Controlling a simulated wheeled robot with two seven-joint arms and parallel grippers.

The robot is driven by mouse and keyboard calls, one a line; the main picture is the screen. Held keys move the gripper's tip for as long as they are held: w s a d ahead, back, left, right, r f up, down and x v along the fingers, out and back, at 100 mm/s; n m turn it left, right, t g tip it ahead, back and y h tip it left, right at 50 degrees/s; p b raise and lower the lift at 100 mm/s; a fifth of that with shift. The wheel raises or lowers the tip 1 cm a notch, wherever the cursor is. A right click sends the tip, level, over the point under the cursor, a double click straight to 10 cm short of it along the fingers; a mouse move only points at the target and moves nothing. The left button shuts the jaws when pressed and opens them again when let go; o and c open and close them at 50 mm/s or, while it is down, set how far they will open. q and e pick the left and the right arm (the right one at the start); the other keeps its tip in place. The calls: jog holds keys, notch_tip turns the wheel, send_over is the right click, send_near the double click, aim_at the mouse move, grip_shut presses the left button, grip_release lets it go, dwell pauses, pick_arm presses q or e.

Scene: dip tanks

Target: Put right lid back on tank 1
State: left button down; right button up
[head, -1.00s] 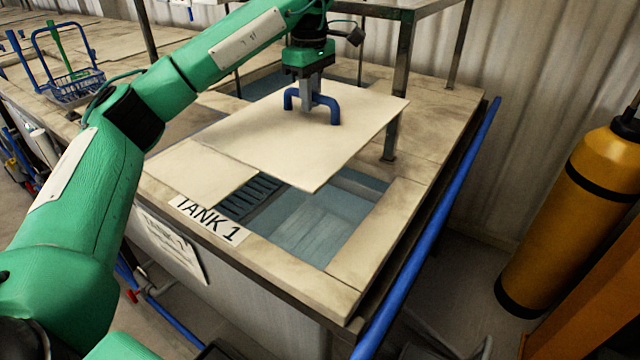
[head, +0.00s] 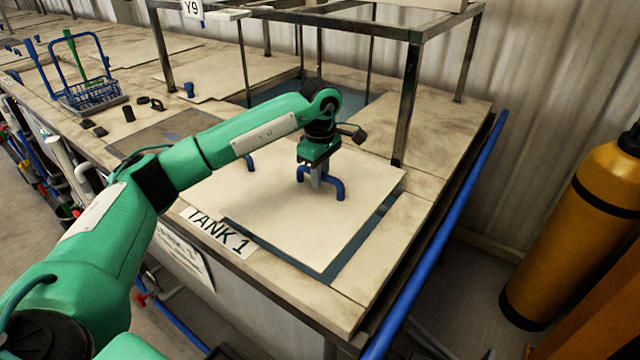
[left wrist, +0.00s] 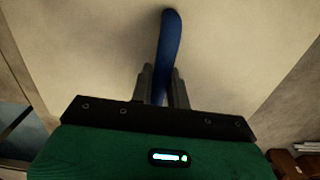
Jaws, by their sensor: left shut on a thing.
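The right lid (head: 300,228) is a flat cream panel with a blue handle (head: 338,188). In the head view it lies over most of the tank 1 opening, with a strip of blue-grey opening (head: 372,228) showing along its right edge. Its left part overlaps the left lid (head: 200,193); I cannot tell whether it rests or hovers just above. My left gripper (head: 316,183) is shut on the handle from above. In the left wrist view, the fingers (left wrist: 162,88) clasp the blue handle (left wrist: 170,40). The TANK 1 label (head: 218,232) is on the front rim. My right gripper is out of view.
A metal frame (head: 408,90) stands behind the lid, its near leg close to the lid's back corner. A blue basket (head: 85,92) and small dark items (head: 128,114) sit at the back left. A blue pipe (head: 440,235) runs along the right side, with a yellow cylinder (head: 565,225) beyond.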

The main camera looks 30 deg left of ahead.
aim_at(320, 190)
pick_arm(q)
jog(key=shift+f, duration=0.75)
notch_tip(320, 190, down, 3)
jog(key=shift+r+p, duration=0.15)
jog(key=shift+p, duration=0.55)
jog(key=c, duration=1.4)
grip_release()
jog(key=shift+o, duration=0.2)
